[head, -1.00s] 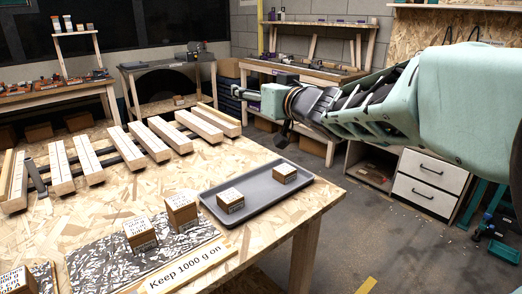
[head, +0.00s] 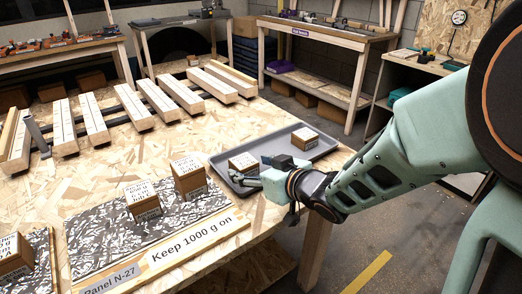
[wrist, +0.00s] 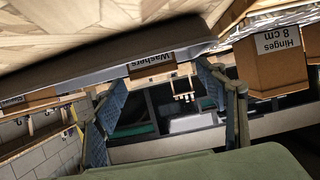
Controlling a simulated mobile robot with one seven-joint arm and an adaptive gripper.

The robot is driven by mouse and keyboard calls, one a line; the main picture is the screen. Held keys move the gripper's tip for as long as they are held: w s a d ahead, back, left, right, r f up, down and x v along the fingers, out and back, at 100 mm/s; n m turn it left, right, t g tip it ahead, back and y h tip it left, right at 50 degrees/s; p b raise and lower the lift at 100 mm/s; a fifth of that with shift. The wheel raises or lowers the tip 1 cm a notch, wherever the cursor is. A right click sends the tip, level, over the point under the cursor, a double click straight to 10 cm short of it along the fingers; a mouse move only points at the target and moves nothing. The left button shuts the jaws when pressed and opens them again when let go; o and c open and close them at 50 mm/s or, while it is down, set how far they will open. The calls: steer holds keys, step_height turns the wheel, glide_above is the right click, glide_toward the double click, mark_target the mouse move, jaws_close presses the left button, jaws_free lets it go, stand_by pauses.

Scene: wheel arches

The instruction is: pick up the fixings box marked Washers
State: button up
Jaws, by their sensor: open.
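The Washers box (wrist: 152,62) is a small brown box with its label upside down in the wrist view. It stands on the grey tray (head: 224,184), and lies beyond and between my fingertips in the wrist view. In the head view it appears to be the nearer-left box on the tray (head: 243,163), its label unreadable there. My gripper (head: 262,170) is open and empty at the tray's front right side, close to this box; the wrist view also shows both blue fingers (wrist: 160,84) apart. I cannot tell whether they touch anything.
Another box (head: 304,139) stands on the tray's far right. A Hinges 8 cm box (wrist: 278,55) shows right of my fingers in the wrist view. Boxes (head: 188,180) (head: 142,202) stand on the silvery panel marked Keep 1000 g on. A slatted rack (head: 130,105) lies behind.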

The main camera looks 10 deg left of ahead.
mark_target(244, 161)
steer(key=b+x, duration=0.1)
steer(key=x, duration=0.1)
steer(key=b+x, duration=0.1)
steer(key=x, duration=0.2)
steer(key=shift+w, duration=0.45)
steer(key=shift+r, duration=0.15)
steer(key=c, duration=1.6)
steer(key=shift+o, duration=0.2)
steer(key=shift+r, duration=0.1)
